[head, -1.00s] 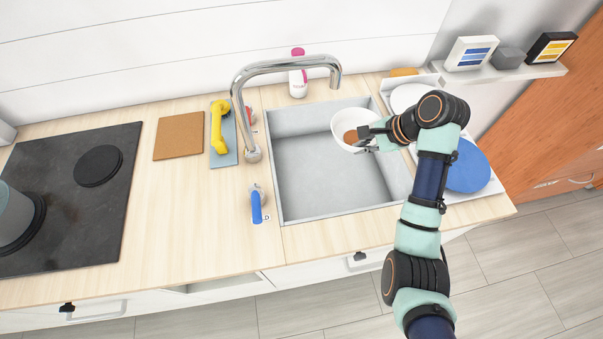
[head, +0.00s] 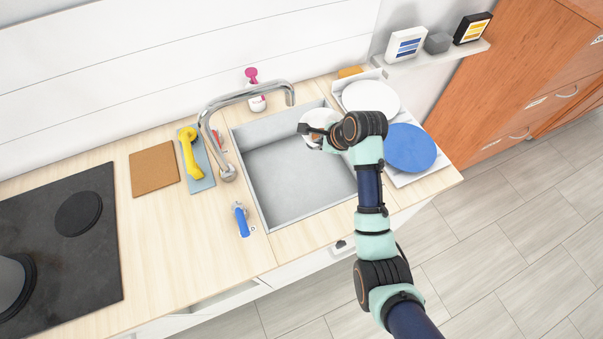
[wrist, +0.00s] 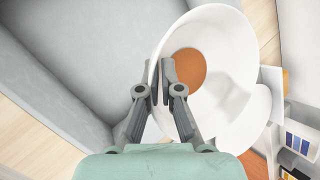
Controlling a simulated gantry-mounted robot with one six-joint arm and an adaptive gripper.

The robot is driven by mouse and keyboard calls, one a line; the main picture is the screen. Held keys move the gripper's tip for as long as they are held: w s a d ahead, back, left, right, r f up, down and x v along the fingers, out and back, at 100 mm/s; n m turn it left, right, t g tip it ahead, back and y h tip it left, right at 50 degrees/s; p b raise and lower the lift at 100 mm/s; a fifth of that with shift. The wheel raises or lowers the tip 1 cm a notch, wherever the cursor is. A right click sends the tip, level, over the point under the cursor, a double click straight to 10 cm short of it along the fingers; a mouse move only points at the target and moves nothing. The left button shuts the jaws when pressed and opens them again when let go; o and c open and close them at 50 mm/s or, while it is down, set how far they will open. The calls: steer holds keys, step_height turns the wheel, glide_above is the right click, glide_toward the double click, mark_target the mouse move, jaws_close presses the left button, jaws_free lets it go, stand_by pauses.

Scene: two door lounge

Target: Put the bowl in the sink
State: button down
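The white bowl (head: 314,121) has a brown patch on its inside bottom, seen clearly in the wrist view (wrist: 226,78). My gripper (head: 318,134) is at the bowl's near rim. In the wrist view its two fingers (wrist: 161,82) are closed on the bowl's wall, one on each side, and the bowl is tilted. The grey sink (head: 290,178) is an empty basin in the counter. The bowl is over the sink's back right corner. I cannot tell its height above the basin floor. My wrist hides part of it in the head view.
A chrome faucet (head: 243,94) arches over the sink's back left. A soap bottle (head: 257,102) stands behind. A rack with a white plate (head: 371,97) and a blue plate (head: 410,148) is at right.

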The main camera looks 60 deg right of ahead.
step_height(320, 180, down, 20)
steer(key=b, duration=0.6)
steer(key=c, duration=1.8)
jaws_free()
steer(key=shift+f, duration=0.2)
steer(key=o, duration=0.5)
steer(key=p+v, duration=0.4)
steer(key=v, duration=0.8)
steer(key=shift+r, duration=0.15)
